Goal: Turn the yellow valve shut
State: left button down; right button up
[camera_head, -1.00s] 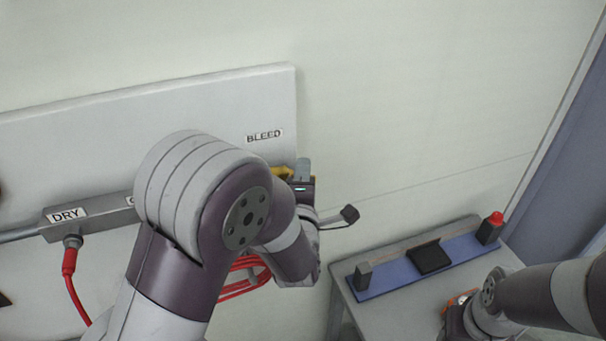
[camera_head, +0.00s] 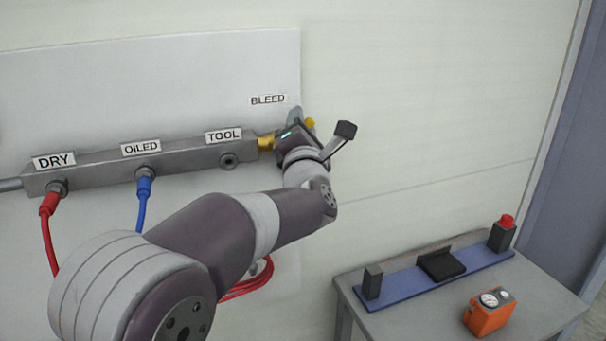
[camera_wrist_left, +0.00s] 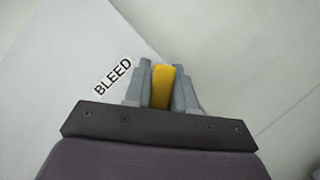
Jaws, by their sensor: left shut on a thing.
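The yellow valve (camera_head: 266,142) sits at the right end of the grey manifold bar (camera_head: 105,165), below the BLEED label (camera_head: 268,99). My left gripper (camera_head: 304,124) is at the valve, its body hiding most of it in the head view. In the left wrist view the yellow handle (camera_wrist_left: 161,86) stands between the two grey fingers of my left gripper (camera_wrist_left: 160,88), which are shut on it. The BLEED label (camera_wrist_left: 113,76) shows to the left there, tilted. My right gripper is not in view.
A red hose (camera_head: 48,235) and a blue hose (camera_head: 142,200) hang from the DRY and OILED ports; the TOOL port (camera_head: 228,160) is free. At lower right, a table (camera_head: 540,290) holds a blue fixture (camera_head: 440,277) and an orange gauge box (camera_head: 488,312).

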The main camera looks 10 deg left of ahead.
pick_arm(q)
jog(key=a+n+y+b, duration=0.1)
jog(key=n+b, duration=0.2)
jog(key=b, duration=0.1)
jog(key=s+a+r+n+y+b, duration=0.1)
jog(key=n+y+b, duration=0.1)
jog(key=n+b, duration=0.2)
jog(key=s+n+y+b, duration=0.1)
jog(key=n+y+b, duration=0.1)
jog(key=b, duration=0.3)
jog(key=shift+a+r+n, duration=0.25)
jog(key=shift+a+n, duration=0.15)
jog(key=shift+n, duration=0.5)
jog(key=shift+s+a+r+n+g+y+b, duration=0.15)
jog(key=shift+a+n+g+y+b, duration=0.15)
jog(key=shift+n+y+b, duration=0.45)
jog(key=shift+s+a+r+n+g+y+b, duration=0.15)
jog(key=shift+a+n+g+b, duration=0.2)
jog(key=shift+n, duration=0.7)
jog(key=shift+r, duration=0.1)
jog(key=c, duration=1)
grip_release()
jog(key=b+v, duration=0.4)
jog(key=v, duration=0.8)
jog(key=shift+s+d, duration=0.25)
